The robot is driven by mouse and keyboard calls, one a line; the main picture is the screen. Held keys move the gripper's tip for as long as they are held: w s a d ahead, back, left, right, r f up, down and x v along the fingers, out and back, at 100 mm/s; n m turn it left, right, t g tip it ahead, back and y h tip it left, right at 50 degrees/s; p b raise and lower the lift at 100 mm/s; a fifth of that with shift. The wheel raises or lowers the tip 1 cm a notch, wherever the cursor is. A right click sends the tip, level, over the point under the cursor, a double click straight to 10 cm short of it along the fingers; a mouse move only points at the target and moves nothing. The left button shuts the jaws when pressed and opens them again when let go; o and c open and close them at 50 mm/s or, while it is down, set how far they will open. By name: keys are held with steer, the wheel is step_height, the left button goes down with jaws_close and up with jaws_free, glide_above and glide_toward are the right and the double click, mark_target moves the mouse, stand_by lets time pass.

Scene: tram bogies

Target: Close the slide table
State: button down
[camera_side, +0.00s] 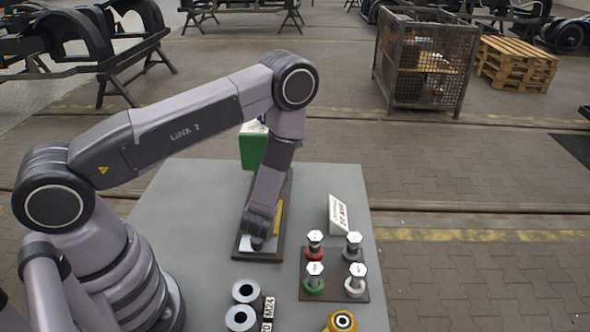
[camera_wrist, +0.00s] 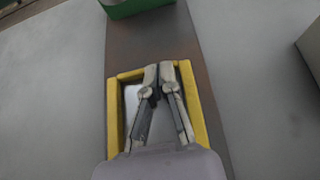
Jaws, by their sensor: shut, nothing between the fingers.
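The slide table has a long brown base (camera_side: 268,257) that runs away from the camera on the grey tabletop. A yellow frame (camera_side: 278,218) sits on it near the front end, and a green block (camera_side: 253,150) with a pale top stands at its far end. My gripper (camera_side: 255,240) points down over the front part of the base and hides part of the frame. In the wrist view my gripper (camera_wrist: 166,70) is shut and empty, with its fingers inside the outline of the yellow frame (camera_wrist: 112,115). The fingertips overlap the frame's far bar; I cannot tell whether they touch it.
A dark plate (camera_side: 334,268) with several white-topped bolts on coloured collars stands to the right, with a white sign (camera_side: 338,214) behind it. Silver rings (camera_side: 242,300) and a yellow round part (camera_side: 342,320) are near the front. The tabletop left of the base is clear.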

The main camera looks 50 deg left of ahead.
mark_target(261, 245)
steer(key=shift+w+a, duration=1.15)
steer(key=shift+a, duration=0.05)
steer(key=v, duration=1.1)
steer(key=shift+d, duration=0.4)
steer(key=s+d+r+n+g, duration=0.15)
steer(key=s+d+g, duration=0.25)
steer(key=s+d, duration=0.6)
steer(key=shift+n+h, duration=0.4)
steer(key=shift+n, duration=0.15)
steer(key=x, duration=1)
steer(key=shift+w+d+f, duration=0.1)
steer(key=shift+w+d, duration=0.25)
